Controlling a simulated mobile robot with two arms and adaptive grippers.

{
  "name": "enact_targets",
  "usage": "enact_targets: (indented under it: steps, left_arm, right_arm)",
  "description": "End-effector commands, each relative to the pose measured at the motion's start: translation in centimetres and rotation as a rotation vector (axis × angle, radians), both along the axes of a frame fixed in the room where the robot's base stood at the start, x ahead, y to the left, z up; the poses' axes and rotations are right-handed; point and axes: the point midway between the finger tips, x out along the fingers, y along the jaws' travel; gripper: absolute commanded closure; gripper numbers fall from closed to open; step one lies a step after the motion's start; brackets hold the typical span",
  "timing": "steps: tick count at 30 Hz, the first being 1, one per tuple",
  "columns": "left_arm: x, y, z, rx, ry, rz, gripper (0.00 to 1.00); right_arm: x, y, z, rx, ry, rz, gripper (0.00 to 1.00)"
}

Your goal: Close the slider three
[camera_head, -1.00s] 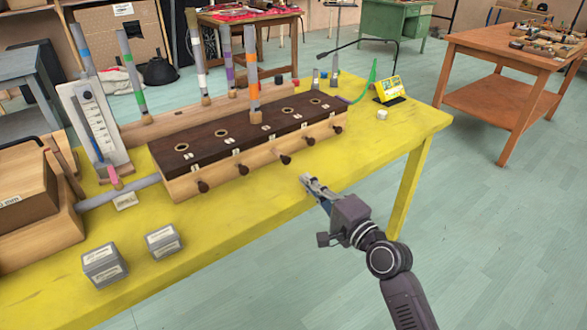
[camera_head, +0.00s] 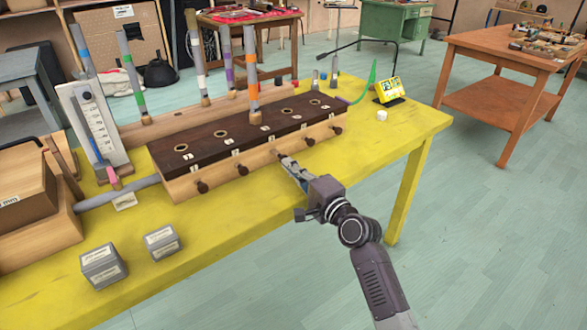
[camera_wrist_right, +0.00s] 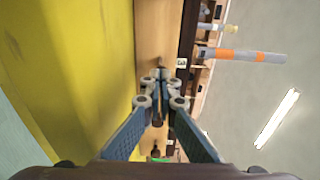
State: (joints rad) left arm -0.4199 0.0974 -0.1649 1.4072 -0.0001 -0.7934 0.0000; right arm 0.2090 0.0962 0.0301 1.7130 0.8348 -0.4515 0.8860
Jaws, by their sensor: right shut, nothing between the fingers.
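A long wooden box (camera_head: 215,182) with a dark top stands on the yellow table, with a row of dark slider knobs along its front. The middle knob, slider three (camera_head: 279,154), is mostly covered by my right gripper (camera_head: 284,159). My right gripper is shut and empty, its tips at this knob and close to the box front; I cannot tell whether they touch. In the right wrist view the closed fingertips (camera_wrist_right: 160,78) point along the box front (camera_wrist_right: 158,30). My left gripper is not in view.
Other knobs stand on both sides, such as one at the left (camera_head: 242,170) and one at the right (camera_head: 309,142). Upright tubes with coloured bands rise behind the box. Two grey blocks (camera_head: 103,266) lie at the table's front left. The yellow table (camera_head: 230,225) is clear before the box.

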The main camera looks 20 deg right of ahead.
Motion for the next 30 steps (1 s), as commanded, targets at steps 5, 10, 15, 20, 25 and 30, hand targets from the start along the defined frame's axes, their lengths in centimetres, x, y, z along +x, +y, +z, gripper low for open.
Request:
enact_targets:
  steps: [5,10,15,20,25,30]
  left_arm:
    - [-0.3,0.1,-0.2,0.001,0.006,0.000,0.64]
    - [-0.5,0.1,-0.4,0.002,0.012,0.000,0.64]
    - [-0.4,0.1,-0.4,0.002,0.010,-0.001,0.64]
    - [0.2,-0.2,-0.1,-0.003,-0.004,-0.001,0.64]
    - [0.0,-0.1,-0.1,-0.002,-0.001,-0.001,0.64]
    - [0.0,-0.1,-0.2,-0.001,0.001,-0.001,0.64]
  right_arm:
    - [2.1,0.8,0.1,0.000,-0.002,0.001,1.00]
    - [2.4,0.9,0.2,-0.001,-0.003,0.000,1.00]
    - [2.4,0.9,0.3,-0.001,-0.004,0.000,1.00]
    - [1.9,0.8,0.2,0.000,-0.004,0.000,1.00]
    - [-0.5,0.0,0.1,-0.003,-0.002,-0.001,1.00]
    - [-4.1,-1.1,-0.1,-0.003,0.000,-0.001,1.00]
